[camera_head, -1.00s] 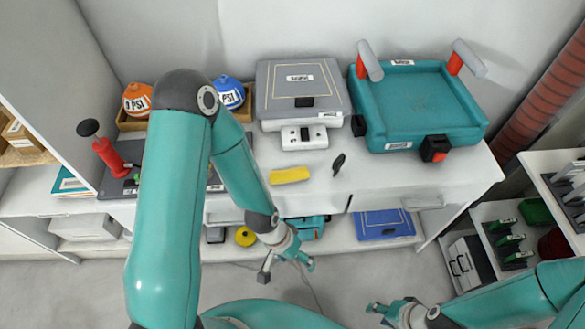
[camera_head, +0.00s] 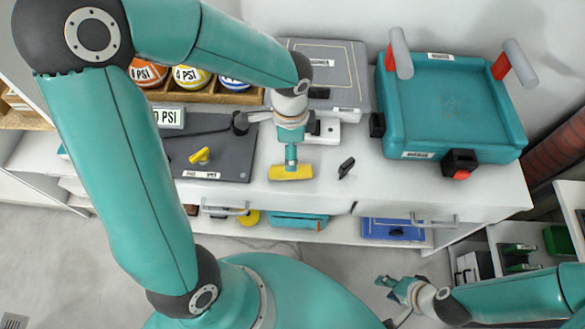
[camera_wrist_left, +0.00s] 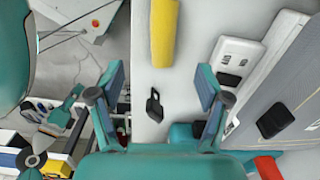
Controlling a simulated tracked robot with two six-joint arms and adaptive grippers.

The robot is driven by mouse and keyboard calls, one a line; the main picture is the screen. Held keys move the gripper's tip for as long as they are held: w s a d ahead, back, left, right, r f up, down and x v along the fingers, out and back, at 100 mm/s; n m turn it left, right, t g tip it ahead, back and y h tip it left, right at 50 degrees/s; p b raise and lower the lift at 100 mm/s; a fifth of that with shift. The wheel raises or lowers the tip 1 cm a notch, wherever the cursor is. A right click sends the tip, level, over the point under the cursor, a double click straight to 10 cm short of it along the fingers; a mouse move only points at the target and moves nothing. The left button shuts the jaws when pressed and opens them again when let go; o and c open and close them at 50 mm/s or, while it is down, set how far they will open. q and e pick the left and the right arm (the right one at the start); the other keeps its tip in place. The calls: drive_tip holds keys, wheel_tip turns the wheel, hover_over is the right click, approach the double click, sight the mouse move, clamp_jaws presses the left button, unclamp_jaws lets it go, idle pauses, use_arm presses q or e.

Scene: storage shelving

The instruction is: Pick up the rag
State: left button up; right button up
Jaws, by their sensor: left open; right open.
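The yellow rag (camera_head: 290,173) lies on the white countertop near its front edge. It also shows at the top of the left wrist view (camera_wrist_left: 162,30), running lengthwise, beyond the fingertips. My left gripper (camera_head: 291,158) points down just above the rag in the head view, hiding a small part of its upper edge.
A small black object (camera_head: 346,167) lies right of the rag. A grey scale (camera_head: 330,75) stands behind it, and a teal tray-topped machine (camera_head: 450,105) to the right. A dark board (camera_head: 225,155) with a yellow knob lies left. Balls sit in a wooden rack (camera_head: 205,95).

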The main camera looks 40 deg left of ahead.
sight(277, 172)
use_arm(q)
wheel_tip(277, 172, down, 6)
drive_tip(key=shift+r+b, duration=0.15)
drive_tip(key=shift+b, duration=0.15)
drive_tip(key=f, duration=0.5)
drive_tip(key=shift+w+a+f, duration=0.1)
drive_tip(key=shift+w+a, duration=0.1)
drive_tip(key=shift+w, duration=0.15)
drive_tip(key=c, duration=1.2)
